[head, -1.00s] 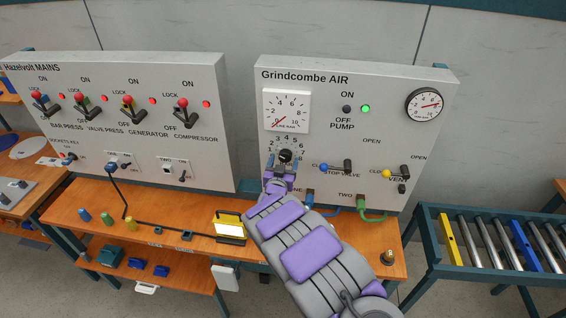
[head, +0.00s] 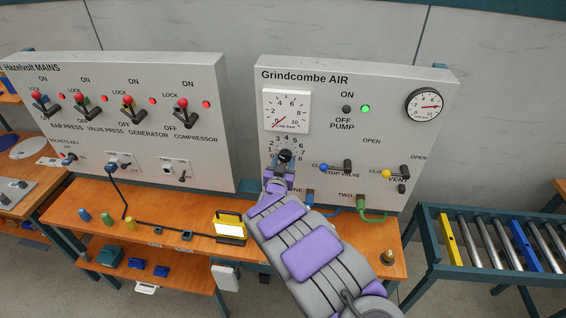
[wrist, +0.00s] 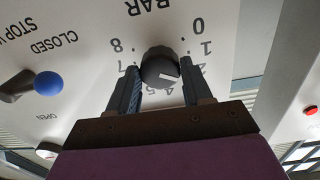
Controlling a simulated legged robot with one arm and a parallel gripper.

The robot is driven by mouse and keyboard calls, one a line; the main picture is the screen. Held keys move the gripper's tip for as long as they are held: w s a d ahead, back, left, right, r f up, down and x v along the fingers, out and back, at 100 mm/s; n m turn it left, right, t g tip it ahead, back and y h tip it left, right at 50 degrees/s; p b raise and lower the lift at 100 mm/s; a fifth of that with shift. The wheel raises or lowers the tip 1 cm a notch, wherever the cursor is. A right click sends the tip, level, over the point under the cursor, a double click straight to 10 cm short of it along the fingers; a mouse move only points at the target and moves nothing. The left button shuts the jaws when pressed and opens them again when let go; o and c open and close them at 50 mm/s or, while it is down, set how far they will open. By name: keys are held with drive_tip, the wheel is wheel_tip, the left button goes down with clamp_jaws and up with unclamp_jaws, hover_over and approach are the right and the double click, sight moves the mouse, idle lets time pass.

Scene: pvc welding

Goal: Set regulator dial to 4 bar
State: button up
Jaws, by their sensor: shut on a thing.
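The regulator dial (head: 285,156) is a dark round knob on the Grindcombe AIR panel, ringed by printed numbers. My gripper (head: 282,167) reaches it from below and partly hides its lower side. In the wrist view, which is upside down, the dial (wrist: 160,66) sits between the two fingers of my gripper (wrist: 164,80), which are shut on it.
The blue stop valve handle (head: 335,167) and yellow vent handle (head: 395,173) stick out right of the dial. The pump light (head: 366,109) is green. A round gauge (head: 425,105) is at the upper right. A yellow lamp (head: 230,227) stands on the bench (head: 185,220) below.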

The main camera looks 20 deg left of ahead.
drive_tip(key=shift+m, duration=0.3)
drive_tip(key=m+b, duration=0.2)
drive_tip(key=m, duration=0.3)
drive_tip(key=shift+b, duration=0.4)
drive_tip(key=m+b, duration=0.5)
drive_tip(key=m, duration=0.1)
drive_tip(key=shift+d+f+b, duration=0.1)
drive_tip(key=shift+b, duration=0.3)
drive_tip(key=o, duration=1)
drive_tip(key=shift+o, duration=0.2)
